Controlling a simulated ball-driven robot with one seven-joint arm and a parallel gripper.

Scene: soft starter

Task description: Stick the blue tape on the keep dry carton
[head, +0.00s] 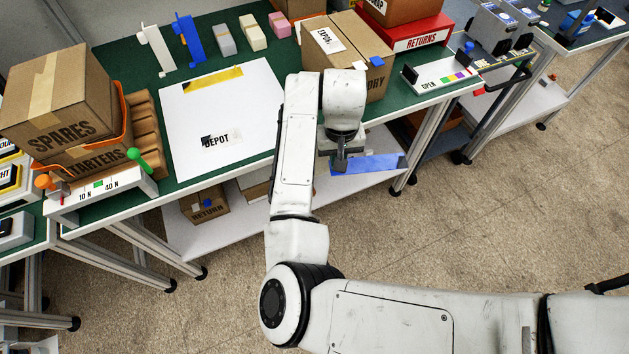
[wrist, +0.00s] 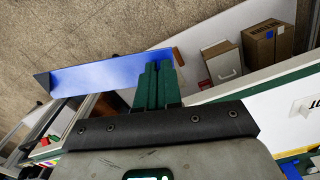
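A blue tape strip (head: 368,164) hangs out flat to the right of my gripper (head: 340,163), in front of the green table's edge. In the wrist view the long blue strip (wrist: 105,75) runs left from the green fingers of my gripper (wrist: 158,84), which are close together on its end. A brown carton (head: 345,45) stands on the table behind my wrist. The lettering below seems to end in "DRY"; my arm hides part of that side.
A white sheet (head: 214,150) marked "DEPOT", with a yellow strip, lies left of my arm. A spares carton (head: 62,100) stands at far left. A red returns stand (head: 417,40) and a white panel marked "OPEN" (head: 440,75) are right. Blue and white upright pieces stand behind.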

